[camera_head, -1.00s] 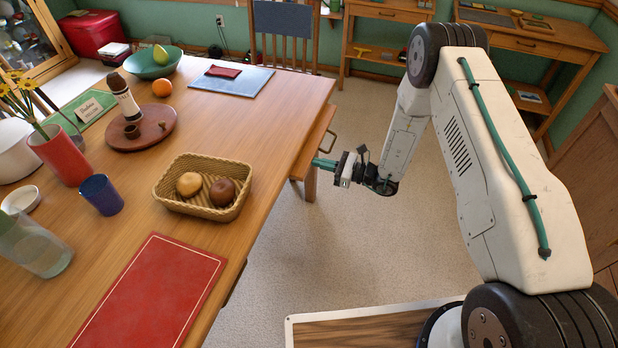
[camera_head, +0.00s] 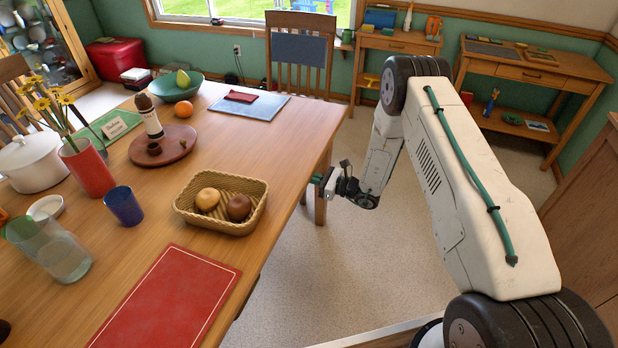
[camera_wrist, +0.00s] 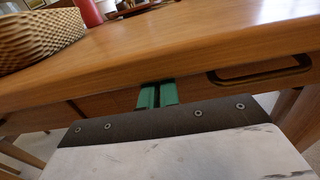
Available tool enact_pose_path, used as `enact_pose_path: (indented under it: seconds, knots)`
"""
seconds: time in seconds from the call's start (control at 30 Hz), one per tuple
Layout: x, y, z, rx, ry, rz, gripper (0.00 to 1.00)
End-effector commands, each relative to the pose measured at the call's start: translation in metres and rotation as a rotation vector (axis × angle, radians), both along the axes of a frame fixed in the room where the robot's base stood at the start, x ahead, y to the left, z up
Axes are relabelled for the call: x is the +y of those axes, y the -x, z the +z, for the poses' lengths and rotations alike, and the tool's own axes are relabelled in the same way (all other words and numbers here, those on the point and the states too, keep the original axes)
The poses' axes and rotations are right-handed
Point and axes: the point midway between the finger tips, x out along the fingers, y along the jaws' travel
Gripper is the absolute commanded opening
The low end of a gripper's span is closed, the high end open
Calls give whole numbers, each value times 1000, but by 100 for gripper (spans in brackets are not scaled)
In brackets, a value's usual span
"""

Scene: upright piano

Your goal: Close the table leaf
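The wooden table (camera_head: 240,135) fills the left of the head view. Its leaf (camera_wrist: 205,92) shows in the wrist view as a wooden front with a dark bar handle (camera_wrist: 262,70), tucked under the tabletop edge. In the head view the leaf is mostly hidden by the tabletop. My gripper (camera_head: 318,180) is at the table's right side, just below the top. In the wrist view its two green fingers (camera_wrist: 158,95) are together, with nothing seen between them. They point at the leaf front, left of the handle; I cannot tell whether they touch it.
A chair (camera_head: 300,50) is at the far end. The floor (camera_head: 400,230) right of the table is clear.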

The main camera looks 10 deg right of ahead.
Motion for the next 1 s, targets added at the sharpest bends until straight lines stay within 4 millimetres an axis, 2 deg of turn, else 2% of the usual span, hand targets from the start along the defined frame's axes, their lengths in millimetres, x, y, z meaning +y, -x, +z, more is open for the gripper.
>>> enact_pose_path:
  seconds: [0.03,0.17,0.37,0.5,0.7,0.83,1.0]
  knots:
    - [7,-3,3,-9,1,11,0]
    - [0,0,3,-9,1,10,0]
    - [-36,15,2,-3,-1,-1,0]
    - [-67,35,1,-1,-2,-5,0]
    - [-99,58,1,-2,-2,-3,0]
    - [-111,67,1,-3,-2,0,0]
    - [-116,71,1,-1,-2,2,0]
